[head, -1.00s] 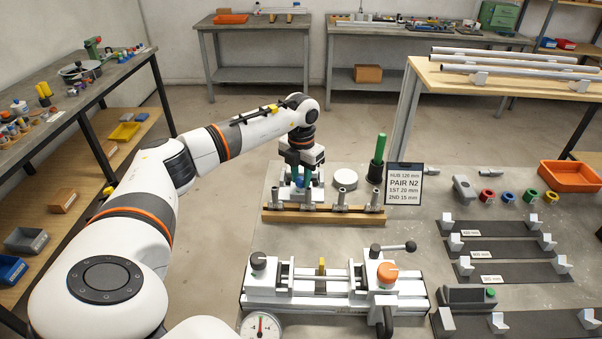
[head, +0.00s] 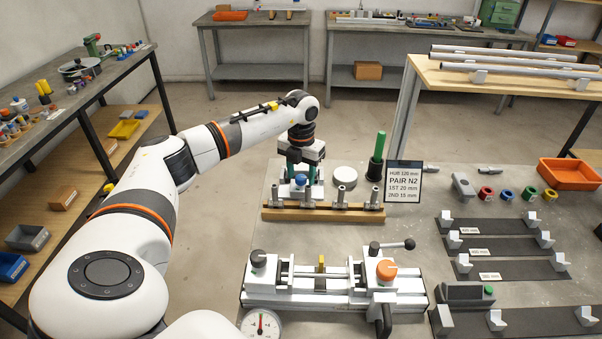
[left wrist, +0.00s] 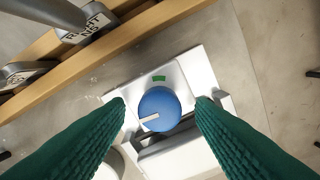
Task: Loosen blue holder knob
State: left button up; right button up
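The blue knob (head: 300,180) sits on a white holder block (head: 285,189) behind the wooden rack. In the left wrist view the blue knob (left wrist: 159,108) is round, with a white pointer line towards its lower left. A green mark (left wrist: 159,78) is on the white plate beyond it. My left gripper (head: 300,170) points down over the knob. Its green ribbed fingers are open, one on each side of the knob, with a gap visible on both sides in the left wrist view. My right gripper is not in view.
A wooden rack (head: 325,215) with several upright metal pieces stands just in front of the holder. A green-handled tool (head: 378,155) and a sign (head: 403,181) stand to the right. A clamping fixture (head: 335,290) with an orange knob lies nearer.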

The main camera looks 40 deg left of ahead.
aim_at(301, 177)
pick_arm(q)
notch_tip(301, 177, up, 12)
jog(key=b, duration=0.2)
dwell(0.5)
dwell(0.4)
